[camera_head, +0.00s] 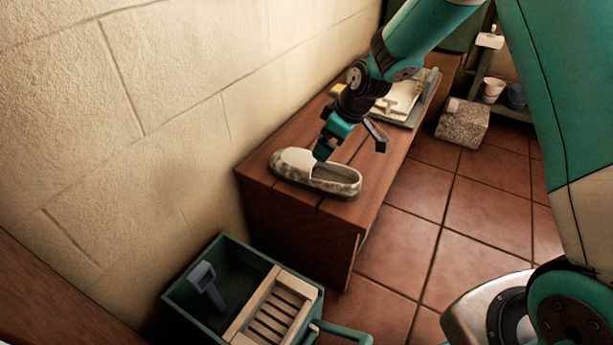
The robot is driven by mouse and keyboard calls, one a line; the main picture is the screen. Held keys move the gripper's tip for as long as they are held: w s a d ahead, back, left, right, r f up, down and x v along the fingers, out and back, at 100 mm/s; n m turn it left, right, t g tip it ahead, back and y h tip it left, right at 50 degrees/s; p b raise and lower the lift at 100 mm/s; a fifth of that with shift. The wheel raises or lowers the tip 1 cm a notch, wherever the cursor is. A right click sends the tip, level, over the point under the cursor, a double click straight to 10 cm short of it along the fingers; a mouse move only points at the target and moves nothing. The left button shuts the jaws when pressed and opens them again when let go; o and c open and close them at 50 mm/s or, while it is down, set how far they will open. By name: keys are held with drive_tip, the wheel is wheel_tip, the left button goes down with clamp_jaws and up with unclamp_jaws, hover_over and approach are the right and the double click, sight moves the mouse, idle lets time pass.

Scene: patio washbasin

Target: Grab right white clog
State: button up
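One whitish clog with a mottled grey side (312,180) lies on the near end of the wooden bench (266,203). Its closed toe points left and its opening faces up at the right. No second clog shows, so I cannot tell from the picture whether this is the right one of a pair. My gripper (351,149) is open and empty, with its fingers spread apart. The left fingertip is over or just at the clog's opening; I cannot tell whether it touches. The right finger is out to the right, past the clog.
A tray with pale items (403,100) sits farther back on the bench. A stone wall (180,90) runs along its left. A green crate (180,297) with a slatted wooden piece stands on the floor in front. A speckled block (463,123) is at right; tiled floor between is clear.

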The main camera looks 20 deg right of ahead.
sight(317, 163)
drive_tip(key=b+x, duration=0.1)
drive_tip(key=x, duration=0.5)
drive_tip(key=shift+a+b, duration=0.1)
drive_tip(key=shift+b, duration=0.3)
drive_tip(key=b+x, duration=0.3)
drive_tip(key=x, duration=0.2)
drive_tip(key=shift+s+f, duration=0.15)
drive_tip(key=shift+f, duration=0.05)
drive_tip(key=shift+c, duration=0.5)
drive_tip(key=shift+r, duration=0.1)
drive_tip(key=c, duration=0.6)
drive_tip(key=shift+o, duration=0.2)
drive_tip(key=shift+r, duration=0.1)
